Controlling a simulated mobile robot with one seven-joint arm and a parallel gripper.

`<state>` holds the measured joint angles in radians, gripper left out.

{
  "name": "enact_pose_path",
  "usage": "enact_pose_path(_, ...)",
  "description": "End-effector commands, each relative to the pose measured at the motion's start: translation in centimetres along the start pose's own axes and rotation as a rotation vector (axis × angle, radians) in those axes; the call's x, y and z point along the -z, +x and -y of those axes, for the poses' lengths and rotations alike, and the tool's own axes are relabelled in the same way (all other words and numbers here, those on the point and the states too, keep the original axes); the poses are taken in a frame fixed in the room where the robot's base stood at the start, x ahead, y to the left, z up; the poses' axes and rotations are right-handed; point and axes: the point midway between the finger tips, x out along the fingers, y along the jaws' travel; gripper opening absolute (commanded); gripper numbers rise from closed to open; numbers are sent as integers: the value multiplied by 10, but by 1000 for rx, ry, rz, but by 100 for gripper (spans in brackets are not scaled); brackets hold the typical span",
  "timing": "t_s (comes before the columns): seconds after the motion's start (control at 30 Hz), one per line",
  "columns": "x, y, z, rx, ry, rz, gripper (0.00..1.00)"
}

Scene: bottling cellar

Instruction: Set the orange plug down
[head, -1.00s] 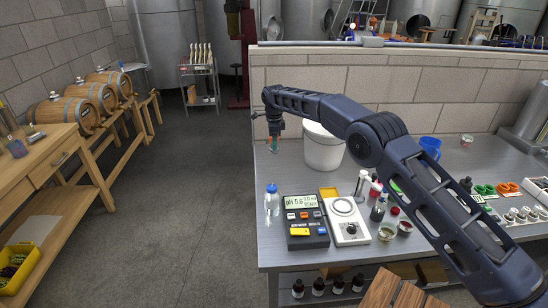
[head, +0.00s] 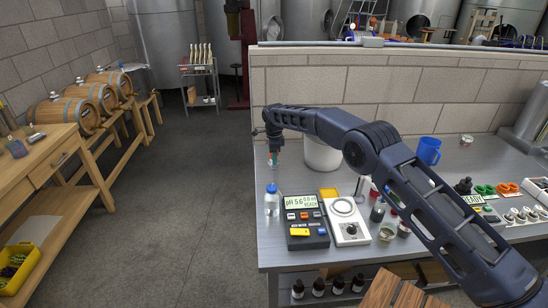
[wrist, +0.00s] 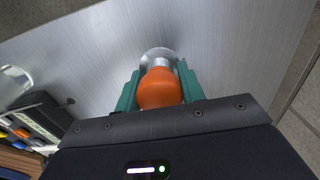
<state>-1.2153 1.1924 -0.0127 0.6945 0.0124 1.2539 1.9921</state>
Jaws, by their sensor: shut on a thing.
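My gripper (head: 273,160) hangs over the far left part of the metal bench (head: 330,265) in the head view, left of the white bucket. In the wrist view the orange plug (wrist: 159,88) sits between the two green fingers, and my gripper (wrist: 158,92) is shut on it. A pale metallic round part (wrist: 157,54) shows just beyond the plug. In the head view the plug is too small to make out. I cannot tell whether its far end touches the bench top.
A white bucket (head: 322,154) stands right of my gripper. A bottle with a blue cap (head: 272,203), a pH meter (head: 306,222) and a white stirrer (head: 347,222) stand nearer. The bench's left edge is close to my gripper. A blue jug (head: 428,151) stands farther right.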

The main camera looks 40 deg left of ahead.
Motion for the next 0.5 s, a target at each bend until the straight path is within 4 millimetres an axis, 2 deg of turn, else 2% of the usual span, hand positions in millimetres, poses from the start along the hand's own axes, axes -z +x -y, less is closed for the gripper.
enact_pose_path(0.1,0,3,0,0,0,0,13)
enact_pose_path(0.13,0,3,0,0,0,0,43)
enact_pose_path(0.23,0,3,0,0,0,0,60)
enact_pose_path(0.5,0,2,0,0,0,0,60)
